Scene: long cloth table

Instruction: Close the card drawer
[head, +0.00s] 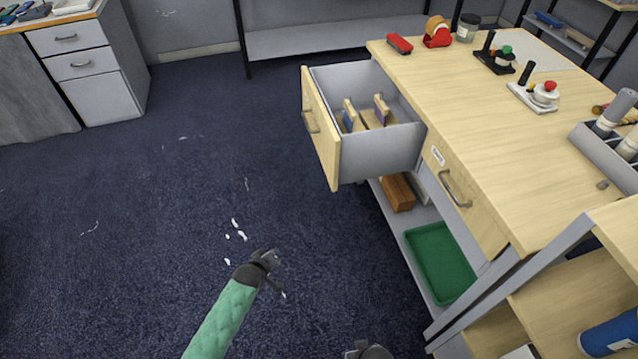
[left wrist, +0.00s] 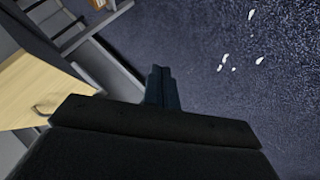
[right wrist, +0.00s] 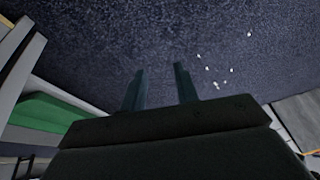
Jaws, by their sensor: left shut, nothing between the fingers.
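The open drawer (head: 322,130) is pulled far out of the wooden-topped workbench, with its pale wood front and metal handle facing left. Inside its grey box are upright wood and purple pieces (head: 368,115). My left gripper (head: 275,275), on a green-sleeved arm, is over the floor, below and left of the drawer front and apart from it. Its fingers are together and empty in the left wrist view (left wrist: 162,88). My right gripper only peeks in at the bottom edge of the head view. In the right wrist view its fingers (right wrist: 160,88) are spread and empty.
A second, labelled drawer (head: 465,195) is closed beside the open one. A green tray (head: 440,262) and a brown block (head: 397,193) sit on the shelf beneath. A shelf unit (head: 560,300) stands at lower right. The blue carpet left of the drawer is clear except for white scraps (head: 237,230).

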